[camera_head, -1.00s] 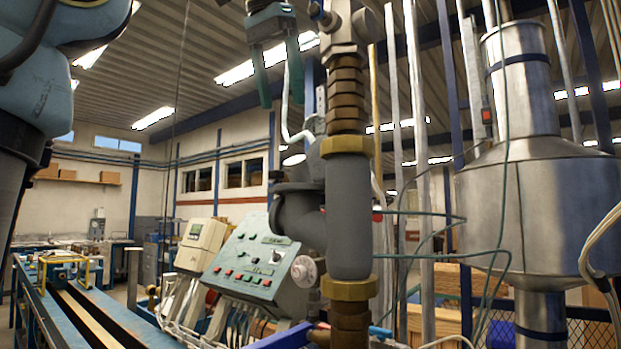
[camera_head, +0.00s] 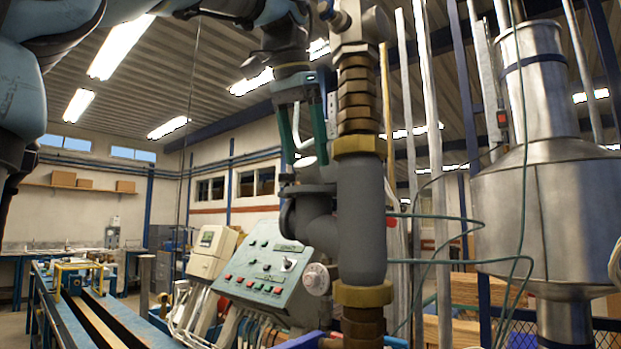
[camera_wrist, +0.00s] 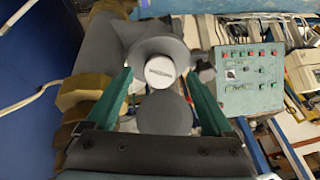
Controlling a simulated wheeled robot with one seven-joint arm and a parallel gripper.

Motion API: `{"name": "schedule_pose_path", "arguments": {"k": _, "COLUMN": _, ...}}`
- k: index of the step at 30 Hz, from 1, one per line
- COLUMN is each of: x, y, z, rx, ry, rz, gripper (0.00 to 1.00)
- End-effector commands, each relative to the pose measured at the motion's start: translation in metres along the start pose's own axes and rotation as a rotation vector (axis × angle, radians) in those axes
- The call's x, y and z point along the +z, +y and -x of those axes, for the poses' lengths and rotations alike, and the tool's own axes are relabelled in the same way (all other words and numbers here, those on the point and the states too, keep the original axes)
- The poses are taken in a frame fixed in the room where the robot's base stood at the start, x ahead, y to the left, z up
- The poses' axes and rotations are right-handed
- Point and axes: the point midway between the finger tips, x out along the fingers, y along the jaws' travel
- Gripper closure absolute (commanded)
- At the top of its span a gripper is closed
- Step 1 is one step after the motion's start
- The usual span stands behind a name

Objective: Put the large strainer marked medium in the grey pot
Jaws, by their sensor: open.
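A round white-faced piece with a small dark label (camera_wrist: 160,71) shows between my fingers in the wrist view; I take it for the strainer, but the label is unreadable. Its pale top also shows in the head view (camera_head: 304,161). It sits at the flared grey fitting (camera_head: 306,197), which I take for the grey pot. That fitting joins the thick vertical pipe. In the wrist view its flare (camera_wrist: 152,46) is behind the white face. A dark grey disc (camera_wrist: 164,113) lies nearer my palm. My gripper (camera_head: 304,150) is open, green fingers pointing down, just above the white piece; contact is unclear.
The grey vertical pipe with brass nuts (camera_head: 361,220) stands close right of my gripper. A control panel (camera_head: 270,268) with buttons and a beige meter box (camera_head: 212,252) are lower left. A large metal tank (camera_head: 545,215) stands at right, with loose cables before it.

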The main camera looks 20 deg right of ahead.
Motion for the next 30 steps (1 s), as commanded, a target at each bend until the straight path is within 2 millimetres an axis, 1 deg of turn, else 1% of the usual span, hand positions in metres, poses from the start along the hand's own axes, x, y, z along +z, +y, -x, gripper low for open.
{"name": "schedule_pose_path", "arguments": {"k": 1, "x": 0.0005, "y": 0.0008, "z": -0.005, "rx": 0.002, "ry": -0.002, "rz": -0.001, "gripper": 0.14}}
{"name": "schedule_pose_path", "arguments": {"k": 3, "x": 0.0002, "y": 0.0007, "z": -0.0085, "rx": 0.001, "ry": 0.0, "rz": -0.001, "gripper": 0.14}}
{"name": "schedule_pose_path", "arguments": {"k": 10, "x": 0.0002, "y": 0.0003, "z": -0.0095, "rx": 0.0, "ry": 0.0, "rz": 0.0, "gripper": 0.14}}
{"name": "schedule_pose_path", "arguments": {"k": 30, "x": 0.0002, "y": 0.0004, "z": -0.0092, "rx": 0.0, "ry": 0.0, "rz": 0.0, "gripper": 0.89}}
